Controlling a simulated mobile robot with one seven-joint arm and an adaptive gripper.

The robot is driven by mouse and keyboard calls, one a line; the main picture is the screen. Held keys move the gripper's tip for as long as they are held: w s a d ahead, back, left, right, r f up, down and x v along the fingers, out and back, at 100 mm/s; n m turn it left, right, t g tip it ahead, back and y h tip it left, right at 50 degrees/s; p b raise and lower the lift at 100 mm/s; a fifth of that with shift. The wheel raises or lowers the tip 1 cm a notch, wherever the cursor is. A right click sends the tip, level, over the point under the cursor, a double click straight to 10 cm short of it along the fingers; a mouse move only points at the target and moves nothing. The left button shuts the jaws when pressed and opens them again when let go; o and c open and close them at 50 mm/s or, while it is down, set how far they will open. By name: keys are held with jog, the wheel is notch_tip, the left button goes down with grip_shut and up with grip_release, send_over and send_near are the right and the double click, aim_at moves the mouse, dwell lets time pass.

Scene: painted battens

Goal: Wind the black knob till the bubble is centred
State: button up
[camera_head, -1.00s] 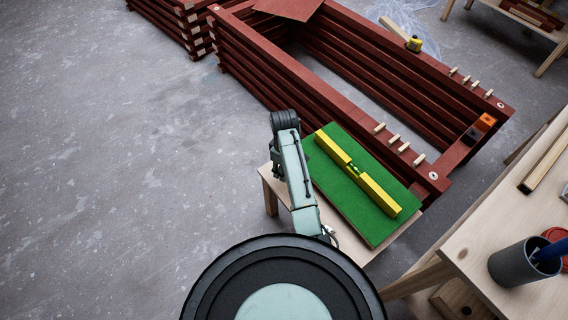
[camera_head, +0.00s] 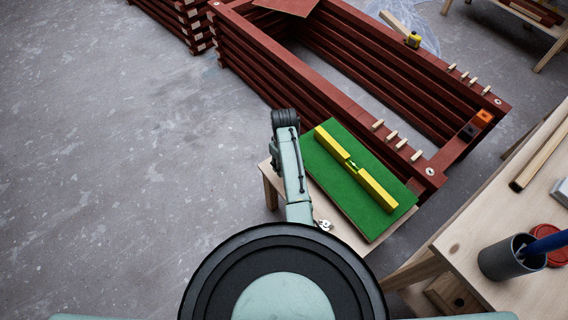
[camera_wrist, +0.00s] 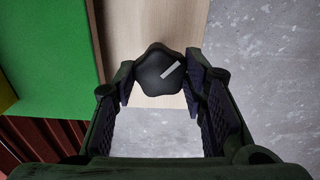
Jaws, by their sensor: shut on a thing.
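The black knob (camera_wrist: 160,71) shows in the wrist view, lobed, with a pale line on its top pointing to the upper right. My gripper (camera_wrist: 162,88) is shut on the knob, with a finger pad against each side. In the head view the gripper and knob are hidden behind my arm. A yellow spirit level (camera_head: 355,170) lies on a green board (camera_head: 328,184), which rests on a small wooden table (camera_wrist: 138,24). The level's vial (camera_head: 353,165) shows as a small bright green spot at its middle. The bubble is too small to make out.
A wooden bench (camera_head: 470,245) with a grey cup (camera_head: 505,258) stands at the right. The floor at left is clear.

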jog(key=o, duration=1.2)
jog(key=shift+c, duration=0.2)
jog(key=shift+r, duration=0.15)
notch_tip(320, 180, up, 12)
